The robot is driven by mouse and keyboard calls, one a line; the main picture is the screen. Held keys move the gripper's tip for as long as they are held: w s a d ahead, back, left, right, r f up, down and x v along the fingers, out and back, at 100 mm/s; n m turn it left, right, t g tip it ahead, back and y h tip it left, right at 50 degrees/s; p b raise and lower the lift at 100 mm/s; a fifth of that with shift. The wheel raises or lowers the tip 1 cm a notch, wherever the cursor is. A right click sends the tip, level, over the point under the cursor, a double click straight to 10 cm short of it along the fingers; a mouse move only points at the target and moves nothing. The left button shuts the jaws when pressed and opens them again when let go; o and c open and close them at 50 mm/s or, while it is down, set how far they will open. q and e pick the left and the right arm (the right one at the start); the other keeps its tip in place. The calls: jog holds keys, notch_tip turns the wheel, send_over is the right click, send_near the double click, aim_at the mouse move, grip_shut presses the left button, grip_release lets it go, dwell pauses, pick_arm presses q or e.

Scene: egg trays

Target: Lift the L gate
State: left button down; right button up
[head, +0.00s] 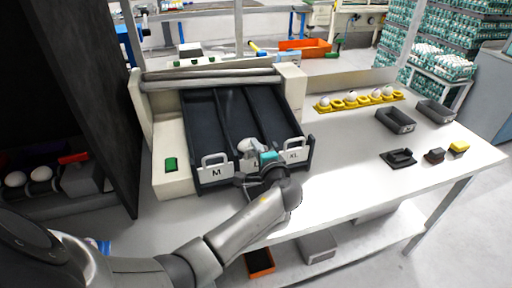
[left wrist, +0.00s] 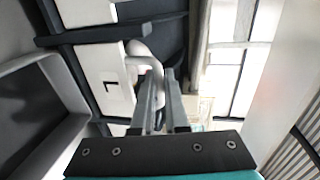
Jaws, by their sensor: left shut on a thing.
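The L gate (head: 254,164) is a white plate with a handle at the front of the sorter's middle lane, mostly covered by my left gripper (head: 259,162) in the head view. In the left wrist view, the L gate (left wrist: 104,78) shows its black letter at left. Its white handle reaches between the two grey fingers of my left gripper (left wrist: 164,90), which are shut on it. White eggs (head: 249,146) lie just behind the gate. The M gate (head: 215,171) is on the left and the XL gate (head: 293,155) on the right. My right gripper is not in view.
The sorter (head: 170,130) stands on a white table (head: 340,170). A yellow egg tray (head: 345,103), grey bins (head: 396,121) and small dark parts lie to the right. A dark cabinet (head: 85,90) stands close on the left. The table front right of the sorter is clear.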

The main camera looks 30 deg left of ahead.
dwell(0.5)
pick_arm(q)
notch_tip(320, 180, up, 6)
jog(key=p, duration=0.5)
jog(key=shift+r+p, duration=0.1)
jog(key=shift+p, duration=0.2)
jog(key=c, duration=0.9)
grip_release()
jog(key=shift+c, duration=0.2)
jog(key=shift+d, duration=0.1)
jog(key=v, duration=1.5)
